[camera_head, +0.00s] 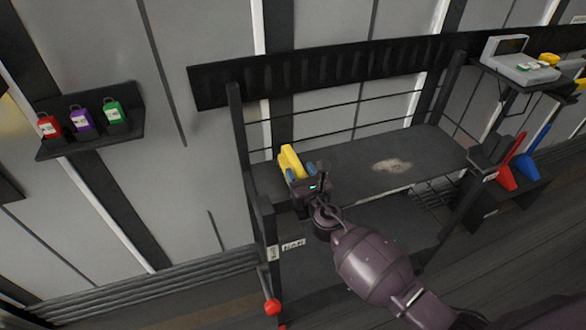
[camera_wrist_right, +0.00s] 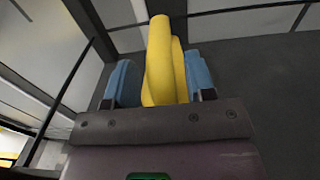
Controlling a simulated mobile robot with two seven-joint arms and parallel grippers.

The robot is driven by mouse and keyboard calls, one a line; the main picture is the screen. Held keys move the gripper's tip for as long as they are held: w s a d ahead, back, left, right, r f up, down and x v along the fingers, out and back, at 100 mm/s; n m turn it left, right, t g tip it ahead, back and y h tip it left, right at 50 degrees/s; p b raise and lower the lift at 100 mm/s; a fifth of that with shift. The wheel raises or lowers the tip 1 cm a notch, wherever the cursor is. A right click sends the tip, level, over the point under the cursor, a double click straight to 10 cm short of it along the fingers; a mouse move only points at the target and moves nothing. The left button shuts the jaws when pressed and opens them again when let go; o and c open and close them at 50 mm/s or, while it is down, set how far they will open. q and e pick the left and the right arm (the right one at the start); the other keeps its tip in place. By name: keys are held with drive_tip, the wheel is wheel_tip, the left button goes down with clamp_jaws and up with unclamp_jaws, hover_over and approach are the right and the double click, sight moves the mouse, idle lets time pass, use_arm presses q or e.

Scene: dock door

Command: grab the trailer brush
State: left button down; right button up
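My right gripper (camera_head: 302,173) is low over the left end of the dark bench (camera_head: 345,168). Its blue fingers stand apart on either side of a yellow object (camera_head: 290,158). In the right wrist view the yellow object (camera_wrist_right: 160,62) has two rounded lobes and fills the gap between the fingers (camera_wrist_right: 162,85). I cannot tell whether they press on it. Its lower end is hidden by the gripper. A red-headed tool (camera_head: 508,177) and a blue-handled tool (camera_head: 536,142) lean at the right. I cannot tell which thing is the trailer brush. My left gripper is not in view.
A wall shelf (camera_head: 60,151) at the left holds red, purple and green padlock-like items. A grey device (camera_head: 518,66) sits on a shelf at the upper right. A dark post (camera_head: 240,135) rises beside the bench's left end. A pale patch marks the otherwise clear bench top.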

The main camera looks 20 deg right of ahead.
drive_tip(key=c, duration=0.9)
drive_tip(key=shift+o, duration=0.2)
drive_tip(key=shift+r, duration=0.15)
